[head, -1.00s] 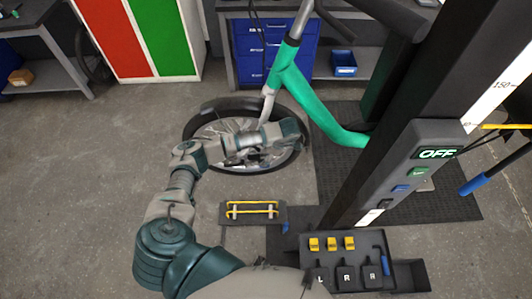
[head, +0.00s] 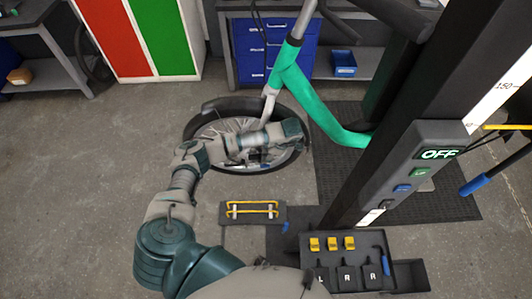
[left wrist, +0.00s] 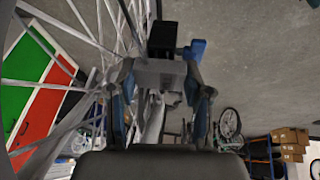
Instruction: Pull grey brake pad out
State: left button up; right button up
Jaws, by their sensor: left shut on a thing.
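In the left wrist view, my left gripper (left wrist: 160,80) has its two fingers on either side of a small grey block, which looks like the grey brake pad (left wrist: 158,71). It is shut on this block. A black block (left wrist: 163,39) and a blue part (left wrist: 195,48) are just beyond it; I cannot tell whether the pad is still seated there. In the head view, my left gripper (head: 260,161) is over the wheel (head: 205,113) of the green bike (head: 300,85), mostly hidden by my own arm. The right gripper is not in view.
Spokes (left wrist: 60,85) run close to the left finger in the wrist view. In the head view, a tray (head: 374,244) with yellow and black parts and a holder with yellow bars (head: 252,209) lie in front. A dark post (head: 415,110) stands right. Floor at left is clear.

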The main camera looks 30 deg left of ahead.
aim_at(263, 152)
pick_arm(q)
jog(key=shift+r, duration=0.2)
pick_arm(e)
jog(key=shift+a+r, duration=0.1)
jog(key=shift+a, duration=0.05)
pick_arm(q)
jog(key=shift+w+r+p, duration=0.1)
jog(key=shift+r+p, duration=0.3)
jog(key=shift+r, duration=0.05)
jog(key=shift+r+p, duration=0.65)
jog(key=shift+r, duration=0.3)
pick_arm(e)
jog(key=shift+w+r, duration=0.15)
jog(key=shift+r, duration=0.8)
pick_arm(q)
jog(key=shift+r, duration=0.15)
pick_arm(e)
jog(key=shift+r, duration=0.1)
pick_arm(q)
jog(key=shift+r+p, duration=0.45)
jog(key=shift+r, duration=0.1)
jog(key=shift+r+p, duration=0.65)
jog(key=shift+r, duration=0.5)
jog(key=shift+a+r+p, duration=0.15)
jog(key=shift+r+p, duration=0.55)
jog(key=shift+r, duration=0.4)
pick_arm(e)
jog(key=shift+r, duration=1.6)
